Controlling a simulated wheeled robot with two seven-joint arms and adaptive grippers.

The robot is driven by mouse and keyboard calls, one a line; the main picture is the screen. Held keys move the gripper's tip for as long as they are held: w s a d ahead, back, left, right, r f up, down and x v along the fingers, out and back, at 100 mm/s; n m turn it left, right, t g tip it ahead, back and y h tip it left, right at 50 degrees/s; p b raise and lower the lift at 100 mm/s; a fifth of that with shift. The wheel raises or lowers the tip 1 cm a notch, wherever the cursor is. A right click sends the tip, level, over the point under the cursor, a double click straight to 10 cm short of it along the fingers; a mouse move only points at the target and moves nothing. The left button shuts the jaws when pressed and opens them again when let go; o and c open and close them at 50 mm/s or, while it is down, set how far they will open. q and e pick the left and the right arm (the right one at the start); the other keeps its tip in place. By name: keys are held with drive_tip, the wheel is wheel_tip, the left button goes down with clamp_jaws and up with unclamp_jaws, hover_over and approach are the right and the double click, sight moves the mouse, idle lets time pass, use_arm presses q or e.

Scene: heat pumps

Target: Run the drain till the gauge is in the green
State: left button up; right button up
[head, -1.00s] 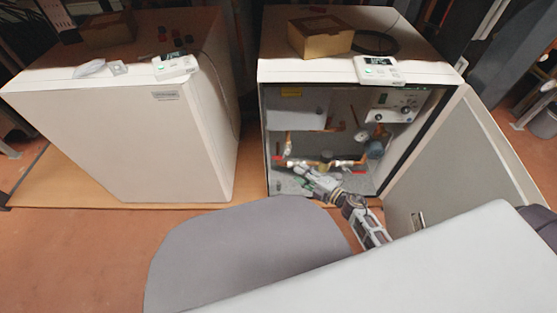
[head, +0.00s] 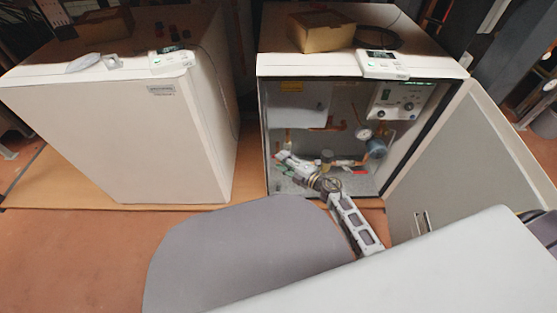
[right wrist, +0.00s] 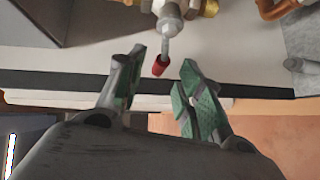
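The right-hand heat pump's door (head: 460,165) stands open on its pipework. A small round gauge (head: 364,133) shows inside; its needle and colours are too small to read. My right gripper (head: 283,157) reaches into the lower left of the cabinet. In the right wrist view a valve lever with a red tip (right wrist: 160,66) hangs from a metal fitting (right wrist: 170,18). The right gripper (right wrist: 162,76) is open there, its green-padded fingers on either side of the red tip, with gaps showing. In the head view the gripper hides this lever. My left gripper is out of view.
A closed white heat pump (head: 130,125) stands to the left. A cardboard box (head: 321,31) and a white controller (head: 381,65) lie on the open unit's top. Another red handle (head: 361,171) and a control panel (head: 400,101) are inside the cabinet.

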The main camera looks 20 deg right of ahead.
drive_tip(key=shift+b+x, duration=0.45)
drive_tip(key=shift+x, duration=1.05)
clamp_jaws()
